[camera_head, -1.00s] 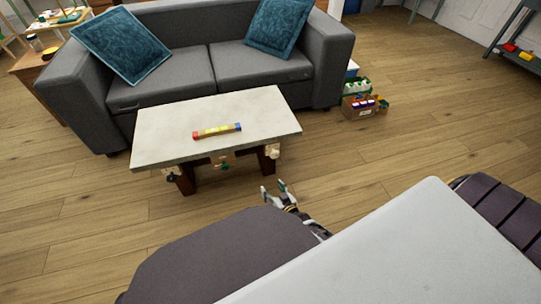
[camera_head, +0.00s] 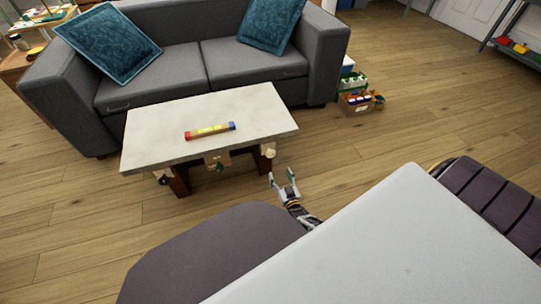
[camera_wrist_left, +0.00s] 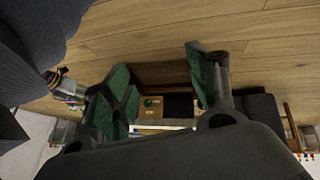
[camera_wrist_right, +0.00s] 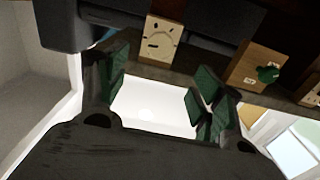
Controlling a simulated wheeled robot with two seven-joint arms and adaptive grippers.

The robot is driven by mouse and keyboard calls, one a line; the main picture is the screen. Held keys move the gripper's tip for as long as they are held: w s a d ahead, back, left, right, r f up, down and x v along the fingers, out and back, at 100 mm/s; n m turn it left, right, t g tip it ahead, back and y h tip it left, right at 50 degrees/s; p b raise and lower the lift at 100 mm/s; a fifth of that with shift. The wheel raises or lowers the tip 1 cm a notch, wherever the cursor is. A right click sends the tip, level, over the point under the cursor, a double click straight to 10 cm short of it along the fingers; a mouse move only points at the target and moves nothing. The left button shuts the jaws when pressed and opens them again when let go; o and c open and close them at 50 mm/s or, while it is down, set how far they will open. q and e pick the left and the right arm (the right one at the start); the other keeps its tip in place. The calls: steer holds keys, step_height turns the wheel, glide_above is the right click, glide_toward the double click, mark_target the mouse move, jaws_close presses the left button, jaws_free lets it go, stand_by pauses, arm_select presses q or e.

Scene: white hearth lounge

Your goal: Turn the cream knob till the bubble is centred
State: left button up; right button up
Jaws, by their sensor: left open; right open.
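A level tube (camera_head: 210,131) with a red left end, a yellow middle and a blue right end lies on the low table (camera_head: 150,135). Its bubble is too small to make out. A cream knob block (camera_head: 267,150) hangs at the right of the table's front edge; in the right wrist view the cream block (camera_wrist_right: 160,41) has dark marks, and its knob blends into it. My right gripper (camera_head: 284,180) is open and empty, below and right of that block, apart from it. My left gripper (camera_wrist_left: 165,85) is open and empty; it is hidden in the head view.
A block with a green knob (camera_head: 217,163) is at the middle of the table front; the left wrist view shows a green knob (camera_wrist_left: 148,102) too. A dark knob (camera_head: 163,179) is at the left. A grey sofa (camera_head: 200,60) stands behind.

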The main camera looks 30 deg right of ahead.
mark_target(271, 155)
arm_select(q)
steer(key=shift+f, duration=0.1)
arm_select(e)
steer(key=shift+w, duration=0.15)
steer(key=b+x, duration=0.3)
steer(key=x, duration=0.5)
steer(key=shift+w, duration=0.2)
arm_select(q)
step_height(271, 155, down, 7)
steer(key=d+t+h+b, duration=0.1)
steer(key=b, duration=0.1)
steer(key=shift+w+d+b, duration=0.15)
steer(key=shift+w+b, duration=0.1)
steer(key=shift+b, duration=0.1)
arm_select(e)
steer(key=shift+x, duration=2.55)
steer(key=c, duration=1)
